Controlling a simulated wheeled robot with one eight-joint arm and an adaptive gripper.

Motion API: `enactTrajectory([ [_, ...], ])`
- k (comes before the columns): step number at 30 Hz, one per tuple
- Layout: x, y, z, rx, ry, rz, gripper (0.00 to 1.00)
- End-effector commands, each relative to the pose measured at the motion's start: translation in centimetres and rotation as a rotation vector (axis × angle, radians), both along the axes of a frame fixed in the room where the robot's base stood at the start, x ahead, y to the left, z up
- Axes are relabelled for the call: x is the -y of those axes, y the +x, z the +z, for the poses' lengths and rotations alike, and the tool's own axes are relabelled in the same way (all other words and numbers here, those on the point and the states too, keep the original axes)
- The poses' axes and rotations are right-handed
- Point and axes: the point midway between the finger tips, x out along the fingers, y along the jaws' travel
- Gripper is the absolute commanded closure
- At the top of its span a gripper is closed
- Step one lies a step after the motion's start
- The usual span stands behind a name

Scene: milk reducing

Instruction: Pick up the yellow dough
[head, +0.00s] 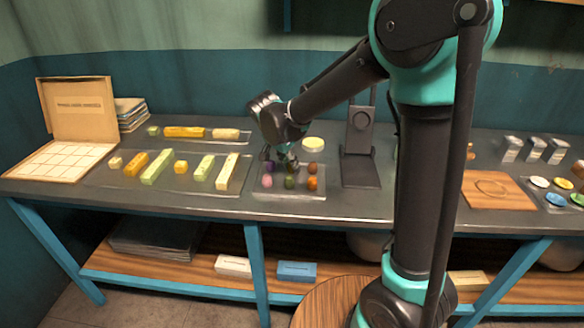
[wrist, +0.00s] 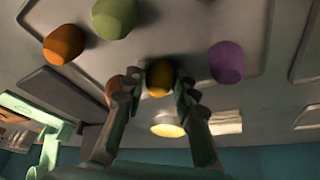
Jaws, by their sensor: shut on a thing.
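The yellow dough (wrist: 160,77) is a small rounded lump in the wrist view. It sits between the two fingertips of my gripper (wrist: 158,88), which is shut on it. In the head view my gripper (head: 286,157) is low over the back of a clear tray (head: 262,194) of small coloured lumps. The yellow dough cannot be made out there behind the fingers. Whether it is clear of the tray is hard to tell.
Close by are a purple lump (wrist: 226,61), a green lump (wrist: 115,17) and an orange lump (wrist: 64,44). A pale round piece (head: 313,143) lies behind the tray. A dark stand (head: 360,168) is to the right, and a tray of bars (head: 105,178) to the left.

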Motion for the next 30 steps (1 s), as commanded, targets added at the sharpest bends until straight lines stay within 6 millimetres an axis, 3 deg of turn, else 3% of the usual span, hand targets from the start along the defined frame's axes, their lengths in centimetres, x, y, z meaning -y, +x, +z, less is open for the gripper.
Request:
enactTrajectory([
  [5, 0.0, 0.0, 0.3, 0.000, 0.000, 0.000, 0.92],
  [11, 0.0, 0.0, 2.1, 0.000, 0.000, 0.000, 0.92],
  [14, 0.0, 0.0, 4.0, 0.000, 0.000, 0.000, 0.92],
  [24, 0.0, 0.0, 13.2, 0.000, 0.000, 0.000, 0.92],
  [30, 0.0, 0.0, 17.3, 0.000, 0.000, 0.000, 0.92],
])
